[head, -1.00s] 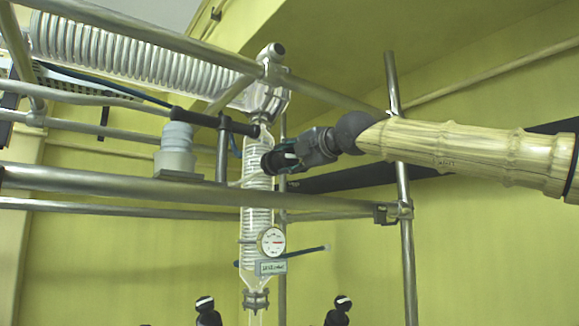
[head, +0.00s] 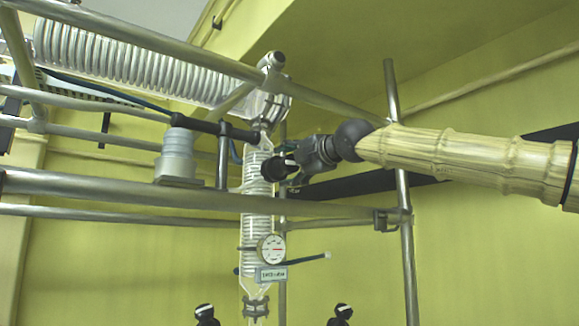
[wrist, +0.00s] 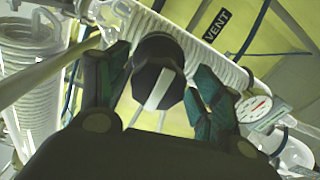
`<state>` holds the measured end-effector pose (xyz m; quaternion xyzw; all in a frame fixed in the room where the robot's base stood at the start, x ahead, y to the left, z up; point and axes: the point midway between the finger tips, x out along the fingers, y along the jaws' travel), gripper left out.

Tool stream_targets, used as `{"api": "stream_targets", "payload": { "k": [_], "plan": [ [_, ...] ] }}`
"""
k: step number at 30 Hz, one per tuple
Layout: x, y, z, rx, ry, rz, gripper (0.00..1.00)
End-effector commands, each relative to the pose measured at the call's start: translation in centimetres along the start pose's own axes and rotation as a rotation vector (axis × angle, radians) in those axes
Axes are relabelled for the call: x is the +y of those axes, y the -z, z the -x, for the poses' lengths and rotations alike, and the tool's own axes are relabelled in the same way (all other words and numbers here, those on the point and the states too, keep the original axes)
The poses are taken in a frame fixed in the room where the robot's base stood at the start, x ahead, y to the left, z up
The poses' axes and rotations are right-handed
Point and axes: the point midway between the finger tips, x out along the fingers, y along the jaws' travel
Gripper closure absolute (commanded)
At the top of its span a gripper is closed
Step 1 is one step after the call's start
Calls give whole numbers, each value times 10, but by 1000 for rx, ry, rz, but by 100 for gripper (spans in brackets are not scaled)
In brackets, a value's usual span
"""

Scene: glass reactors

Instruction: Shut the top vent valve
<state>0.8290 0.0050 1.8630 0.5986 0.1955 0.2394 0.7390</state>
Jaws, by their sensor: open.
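The vent valve's black knob (wrist: 160,62) has a pale grey bar across its face and sits between my fingers in the wrist view. My gripper (wrist: 157,88) is open, with one teal-padded finger on each side of the knob; I cannot tell whether either finger touches it. The bar is tilted slightly off the picture's vertical. A black "VENT" label (wrist: 216,25) is above and right of the knob. In the head view my gripper (head: 277,168) is in front of the upper glass coil column, and its fingertips and the knob merge into one dark shape.
The glass coil column (head: 257,222) carries a round gauge (head: 271,248), also in the wrist view (wrist: 253,109). Metal rails (head: 110,186) run left of my gripper, with an upright post (head: 406,245) at right.

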Motion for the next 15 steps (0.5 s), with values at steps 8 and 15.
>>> {"api": "stream_targets", "payload": {
  "k": [8,15],
  "plan": [
    [2,-2,13,-1,-3,-1,34],
    [2,-1,54,-1,-3,0,34]
  ]
}}
